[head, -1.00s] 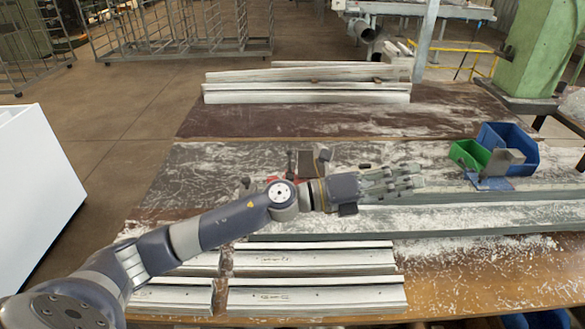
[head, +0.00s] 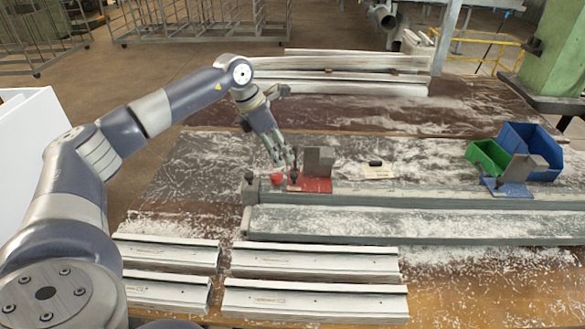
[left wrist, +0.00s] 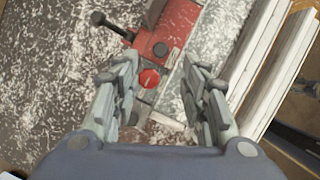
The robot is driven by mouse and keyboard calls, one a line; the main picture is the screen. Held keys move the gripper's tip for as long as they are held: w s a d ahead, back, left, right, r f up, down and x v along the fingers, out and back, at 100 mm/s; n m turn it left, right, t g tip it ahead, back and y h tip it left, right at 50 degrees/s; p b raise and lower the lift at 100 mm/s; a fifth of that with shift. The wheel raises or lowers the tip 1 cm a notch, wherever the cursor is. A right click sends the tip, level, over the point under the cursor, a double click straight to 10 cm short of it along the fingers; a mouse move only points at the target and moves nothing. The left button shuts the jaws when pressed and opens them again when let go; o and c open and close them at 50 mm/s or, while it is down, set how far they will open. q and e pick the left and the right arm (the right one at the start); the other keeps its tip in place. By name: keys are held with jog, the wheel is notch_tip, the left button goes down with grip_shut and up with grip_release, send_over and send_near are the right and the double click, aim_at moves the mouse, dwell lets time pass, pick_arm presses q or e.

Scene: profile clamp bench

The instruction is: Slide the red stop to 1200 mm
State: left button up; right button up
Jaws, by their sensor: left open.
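My left gripper (head: 283,160) points down just above the knob, open, with nothing held. The millimetre scale cannot be read. My right gripper is not in view.
A blue stop (head: 507,188) sits farther right on the rail, near a green bin (head: 487,156) and a blue bin (head: 541,140). Pale profiles (head: 315,299) lie in front, with more (head: 340,87) behind. Shavings cover the bench. A small label (head: 379,172) lies behind the rail.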

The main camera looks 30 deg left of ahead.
aim_at(294, 173)
pick_arm(q)
jog(key=p+x, duration=0.2)
jog(key=x, duration=0.5)
jog(key=shift+w+d+f, duration=0.15)
jog(key=shift+f, duration=0.1)
jog(key=shift+w+d+f, duration=0.15)
jog(key=shift+w+f, duration=0.05)
jog(key=shift+f, duration=0.45)
grip_shut()
